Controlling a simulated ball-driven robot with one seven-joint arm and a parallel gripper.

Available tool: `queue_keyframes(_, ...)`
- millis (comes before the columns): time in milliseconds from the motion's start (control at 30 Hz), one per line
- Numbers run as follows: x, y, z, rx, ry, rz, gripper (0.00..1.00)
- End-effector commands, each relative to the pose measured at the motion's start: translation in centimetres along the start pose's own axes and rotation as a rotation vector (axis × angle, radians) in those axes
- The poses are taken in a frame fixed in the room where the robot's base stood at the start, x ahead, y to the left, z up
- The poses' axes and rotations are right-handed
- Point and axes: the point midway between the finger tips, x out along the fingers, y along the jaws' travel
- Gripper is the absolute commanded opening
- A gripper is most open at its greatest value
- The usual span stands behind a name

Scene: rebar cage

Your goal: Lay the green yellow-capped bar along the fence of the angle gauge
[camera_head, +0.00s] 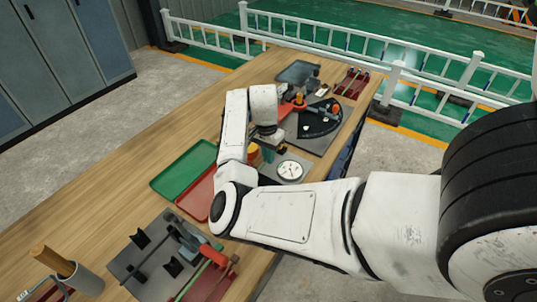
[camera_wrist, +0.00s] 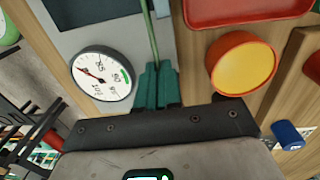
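In the wrist view my gripper (camera_wrist: 157,78) has its green fingers close together around a thin green bar (camera_wrist: 150,32). The bar runs up from between the fingertips and out of the picture; no yellow cap shows. In the head view my gripper (camera_head: 267,152) is low over the bench, beside a white dial (camera_head: 290,170), with its fingers small and partly hidden. A dark half-round plate (camera_head: 322,121) with pale marks lies to its upper right and looks like the angle gauge. Its fence cannot be made out.
A green tray (camera_head: 183,168) and a red tray (camera_head: 197,199) lie left of my gripper. An orange bowl with a yellow inside (camera_wrist: 242,64) is close to the fingers. A grey fixture (camera_head: 155,255) stands at the near end. Another red tray (camera_head: 351,84) is at the far end.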

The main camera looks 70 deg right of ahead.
Motion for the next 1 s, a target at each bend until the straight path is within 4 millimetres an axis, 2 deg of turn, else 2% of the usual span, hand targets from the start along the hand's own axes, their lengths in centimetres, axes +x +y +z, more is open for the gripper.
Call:
queue_keyframes(667, -0.05, -0.25, -0.01, 0.000, 0.001, 0.000, 0.00)
queue_keyframes(700, -0.06, -0.23, -0.01, 0.000, 0.001, 0.000, 0.09)
queue_keyframes(1000, -0.10, -0.42, 0.01, -0.003, 0.002, -0.005, 0.35)
